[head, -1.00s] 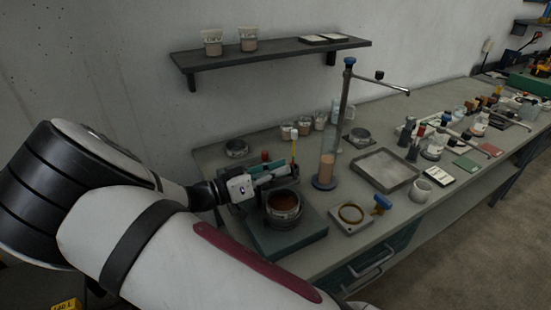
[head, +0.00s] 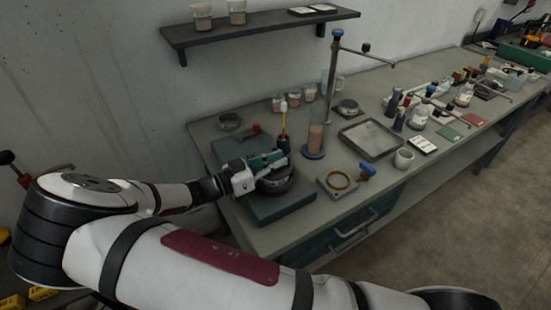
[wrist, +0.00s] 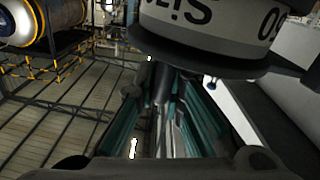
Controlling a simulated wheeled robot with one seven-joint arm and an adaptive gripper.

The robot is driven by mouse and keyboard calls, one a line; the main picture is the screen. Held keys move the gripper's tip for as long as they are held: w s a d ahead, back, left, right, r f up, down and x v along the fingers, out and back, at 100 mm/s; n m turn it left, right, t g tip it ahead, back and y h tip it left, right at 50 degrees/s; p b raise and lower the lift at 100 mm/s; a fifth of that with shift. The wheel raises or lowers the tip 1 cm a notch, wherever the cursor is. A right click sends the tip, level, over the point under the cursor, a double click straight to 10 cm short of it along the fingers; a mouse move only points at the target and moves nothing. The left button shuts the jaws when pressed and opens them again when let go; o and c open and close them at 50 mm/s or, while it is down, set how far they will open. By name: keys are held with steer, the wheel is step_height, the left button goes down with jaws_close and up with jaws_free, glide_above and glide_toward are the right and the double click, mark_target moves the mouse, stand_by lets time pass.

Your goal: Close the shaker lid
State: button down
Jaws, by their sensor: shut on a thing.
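The shaker has a flat dark teal base (head: 284,209) on the near left end of the bench. A dark round lid (head: 278,184) shows on top of it, low and roughly level; the brown contents of the pot are hidden. My gripper (head: 268,162) reaches in from the left, its teal fingers over the lid and shut on part of it. The exact grip point is too small to tell. In the wrist view the teal fingers (wrist: 160,85) flank a dark rod, and a round dark-rimmed body with a pale printed label (wrist: 205,15) fills the top.
A red knob (head: 257,128) and a holder with upright tools (head: 284,140) stand behind the shaker. A ring on a plate (head: 339,181), a blue-handled tool (head: 366,171) and a grey tray (head: 371,139) lie to the right. A shelf (head: 260,31) hangs above.

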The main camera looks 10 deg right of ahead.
steer(key=shift+s+a+f, duration=0.1)
steer(key=shift+s+f, duration=0.05)
steer(key=shift+f, duration=0.1)
steer(key=c, duration=1.7)
jaws_free()
steer(key=shift+r, duration=0.1)
steer(key=v, duration=1.2)
steer(key=shift+r, duration=0.1)
